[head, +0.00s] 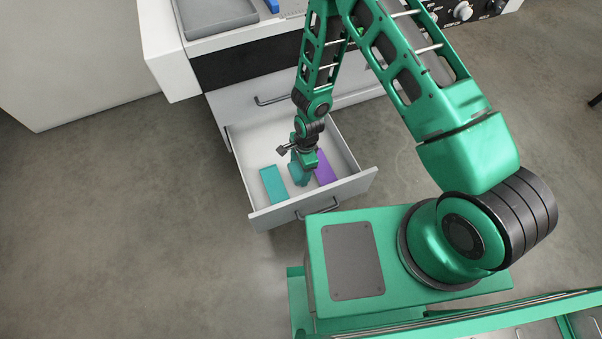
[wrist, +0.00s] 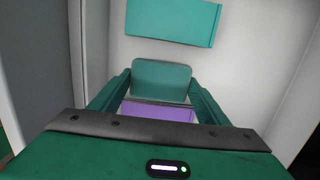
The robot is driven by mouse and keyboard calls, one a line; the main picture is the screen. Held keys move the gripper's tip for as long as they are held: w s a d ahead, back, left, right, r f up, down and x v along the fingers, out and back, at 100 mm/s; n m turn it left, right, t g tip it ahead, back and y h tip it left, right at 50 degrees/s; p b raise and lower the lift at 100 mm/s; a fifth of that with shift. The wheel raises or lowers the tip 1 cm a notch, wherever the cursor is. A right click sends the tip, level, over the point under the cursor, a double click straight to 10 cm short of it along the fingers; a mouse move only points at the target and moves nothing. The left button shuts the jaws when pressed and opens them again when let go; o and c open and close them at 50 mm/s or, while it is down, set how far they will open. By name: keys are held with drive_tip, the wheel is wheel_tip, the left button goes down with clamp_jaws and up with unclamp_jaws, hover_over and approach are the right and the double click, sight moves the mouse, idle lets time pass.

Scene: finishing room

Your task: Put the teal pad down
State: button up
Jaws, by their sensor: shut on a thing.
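The teal pad (wrist: 161,80), a flat greyish-teal piece with rounded corners, is between the two green fingers of my gripper (wrist: 157,92) in the wrist view. My gripper is shut on it. In the head view, my gripper (head: 307,161) reaches down into the open drawer, and the pad (head: 297,172) shows partly beside it. I cannot tell whether the pad touches the drawer floor.
The open white drawer (head: 254,212) also holds a brighter teal block (head: 272,185) on the left and a purple block (head: 324,167) on the right. The purple block (wrist: 158,111) shows beyond my fingers in the wrist view. Drawer walls stand close around.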

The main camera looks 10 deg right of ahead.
sight(300, 174)
wheel_tip(300, 174, down, 4)
drive_tip(key=shift+r, duration=0.1)
drive_tip(key=o, duration=1)
drive_tip(key=r, duration=0.4)
drive_tip(key=d+r, duration=0.1)
drive_tip(key=r, duration=0.7)
drive_tip(key=shift+w+d, duration=0.2)
